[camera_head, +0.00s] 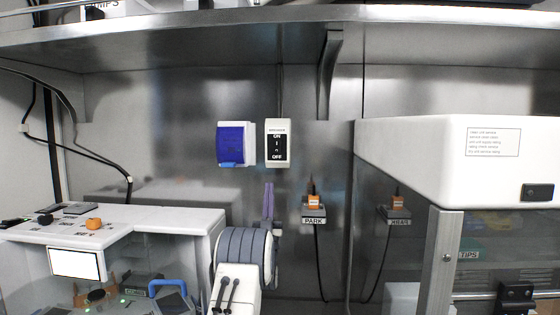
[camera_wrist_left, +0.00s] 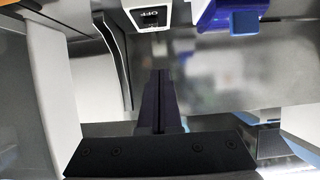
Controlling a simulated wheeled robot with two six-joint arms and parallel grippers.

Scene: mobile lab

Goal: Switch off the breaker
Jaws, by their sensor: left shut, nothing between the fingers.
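My right gripper is in neither view.
A blue-covered box (camera_head: 234,144) is on the wall just left of the breaker. A steel shelf (camera_head: 200,45) runs overhead, with a bracket (camera_head: 328,75) right of the breaker. PARK (camera_head: 313,220) and REAR (camera_head: 398,221) plugs are lower right. A white-topped cabinet (camera_head: 440,155) stands right.

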